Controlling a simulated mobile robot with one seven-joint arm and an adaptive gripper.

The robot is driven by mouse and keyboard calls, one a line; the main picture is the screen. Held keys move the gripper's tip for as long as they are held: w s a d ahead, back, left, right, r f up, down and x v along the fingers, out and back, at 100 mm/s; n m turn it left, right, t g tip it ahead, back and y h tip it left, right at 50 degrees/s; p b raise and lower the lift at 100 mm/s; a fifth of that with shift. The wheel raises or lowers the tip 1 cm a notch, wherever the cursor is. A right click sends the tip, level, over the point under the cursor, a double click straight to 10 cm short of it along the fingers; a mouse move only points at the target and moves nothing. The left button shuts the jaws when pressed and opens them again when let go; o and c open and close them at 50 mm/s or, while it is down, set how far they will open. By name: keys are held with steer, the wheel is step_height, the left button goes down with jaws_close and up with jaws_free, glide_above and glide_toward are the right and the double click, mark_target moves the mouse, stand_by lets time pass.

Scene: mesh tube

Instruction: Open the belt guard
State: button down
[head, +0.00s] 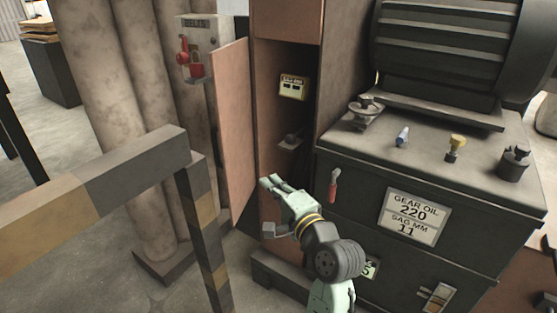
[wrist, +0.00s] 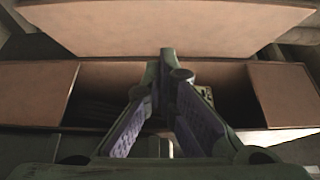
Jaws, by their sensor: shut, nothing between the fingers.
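The belt guard is a tall reddish-brown housing (head: 285,20) with a hinged panel (head: 237,130). The panel stands swung out to the left, leaving a dark opening. In the wrist view, a broad brown panel (wrist: 170,25) lies across the top, with the housing (wrist: 35,92) and its dark opening below. My gripper (head: 271,183) is in front of the lower part of the opening, right of the panel. In the wrist view its fingers (wrist: 167,60) meet at the tips, shut and empty. I cannot tell whether they touch the panel.
Inside the opening is a small yellow label box (head: 293,87). A dark machine cabinet (head: 335,225) with a red-handled lever (head: 333,185) stands close right. A striped rail (head: 130,170) stands in front left. A grey box with a red handle (head: 193,50) is behind the panel.

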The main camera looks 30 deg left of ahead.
steer(key=p, duration=0.3)
glide_toward(218, 160)
steer(key=w+r, duration=0.3)
steer(key=w, duration=0.1)
steer(key=shift+s+a, duration=0.1)
steer(key=shift+s, duration=0.1)
steer(key=a+p, duration=0.1)
steer(key=s+a, duration=0.1)
steer(key=a, duration=0.1)
steer(key=a+p, duration=0.1)
steer(key=a, duration=0.1)
steer(key=shift+s+a+p, duration=0.25)
steer(key=shift+s+p, duration=0.1)
steer(key=shift+s, duration=0.05)
steer(key=shift+d, duration=0.15)
